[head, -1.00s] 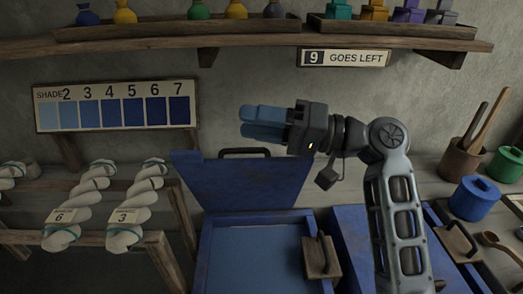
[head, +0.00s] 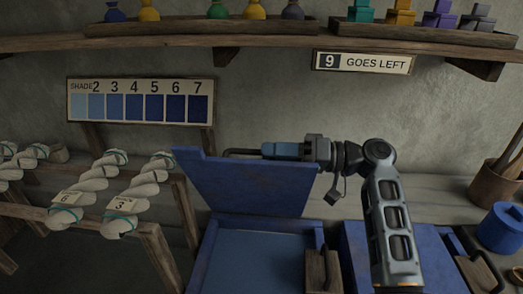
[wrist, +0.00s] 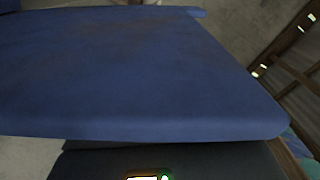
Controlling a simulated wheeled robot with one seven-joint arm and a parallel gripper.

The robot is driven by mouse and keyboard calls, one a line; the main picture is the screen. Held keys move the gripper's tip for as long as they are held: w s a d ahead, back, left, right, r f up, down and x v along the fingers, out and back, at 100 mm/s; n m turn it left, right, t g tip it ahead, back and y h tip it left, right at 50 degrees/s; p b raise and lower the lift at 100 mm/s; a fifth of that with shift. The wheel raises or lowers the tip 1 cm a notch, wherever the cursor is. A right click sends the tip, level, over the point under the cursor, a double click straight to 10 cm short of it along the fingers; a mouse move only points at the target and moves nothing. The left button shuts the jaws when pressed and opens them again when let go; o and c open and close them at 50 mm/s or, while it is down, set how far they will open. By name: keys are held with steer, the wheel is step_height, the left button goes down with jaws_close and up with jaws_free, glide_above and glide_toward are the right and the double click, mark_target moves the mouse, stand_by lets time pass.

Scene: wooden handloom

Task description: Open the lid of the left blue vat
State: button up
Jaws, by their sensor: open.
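The left blue vat (head: 206,262) is at the bottom centre of the head view, with blue liquid showing inside. Its blue lid (head: 245,188) stands raised at the back of the vat, with a dark bar handle (head: 238,152) at its top edge. My gripper (head: 266,150) is open at the lid's upper right edge, its blue fingers pointing left beside the handle. I cannot tell whether they touch. In the wrist view the lid (wrist: 140,75) fills most of the picture; the fingertips are not clear there.
A second blue vat (head: 356,262) stands right of the open one, partly behind my arm. A wooden rack (head: 155,250) with twisted skeins is at left. A shelf (head: 280,38) with jars runs above. A shade board (head: 140,102) stands behind. A blue pot (head: 502,228) is at right.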

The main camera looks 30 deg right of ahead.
steer(key=shift+x, duration=1.55)
steer(key=c, duration=0.6)
jaws_close()
steer(key=shift+f, duration=0.1)
